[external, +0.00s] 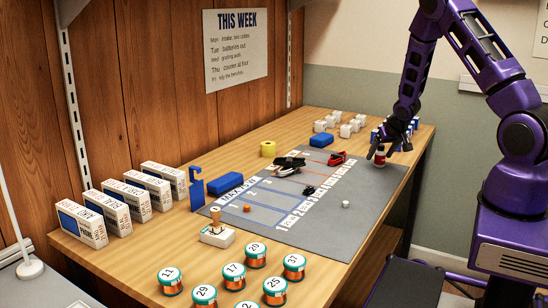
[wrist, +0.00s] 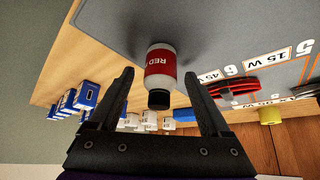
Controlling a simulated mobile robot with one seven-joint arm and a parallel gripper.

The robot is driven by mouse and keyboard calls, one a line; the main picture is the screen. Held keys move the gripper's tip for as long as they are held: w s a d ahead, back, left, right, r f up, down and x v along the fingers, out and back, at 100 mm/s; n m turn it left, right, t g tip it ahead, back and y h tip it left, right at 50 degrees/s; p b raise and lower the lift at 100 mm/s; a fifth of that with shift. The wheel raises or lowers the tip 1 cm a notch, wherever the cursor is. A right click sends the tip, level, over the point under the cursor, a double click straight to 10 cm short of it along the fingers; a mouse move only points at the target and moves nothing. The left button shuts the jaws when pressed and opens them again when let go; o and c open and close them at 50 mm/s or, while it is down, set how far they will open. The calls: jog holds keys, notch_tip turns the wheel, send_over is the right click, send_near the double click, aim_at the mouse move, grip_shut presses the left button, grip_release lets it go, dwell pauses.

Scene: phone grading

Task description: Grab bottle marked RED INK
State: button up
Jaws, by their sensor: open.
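The bottle with the red label (wrist: 160,65) has a white body and a black cap, and "RED" is readable on it in the wrist view. In the external view the bottle (external: 379,157) stands on the grey mat's far right part. My gripper (wrist: 162,85) is open, with one finger on each side of the bottle in the picture. The cap end points toward the gripper's palm. I cannot tell if either finger touches it. In the external view my gripper (external: 384,145) is right at the bottle and partly covers it.
The grey mat (external: 365,200) has printed lanes and numbers. A red item (external: 337,159) and black items (external: 290,163) lie left of the bottle. White blocks (external: 345,130) and small blue-and-white boxes (wrist: 88,95) stand nearby. Numbered jars (external: 256,255) stand in front. The mat's right side is mostly clear.

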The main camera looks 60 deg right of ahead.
jog(key=shift+w+d+f, duration=0.1)
jog(key=shift+d+f, duration=0.05)
jog(key=shift+f, duration=0.1)
grip_shut()
dwell(0.3)
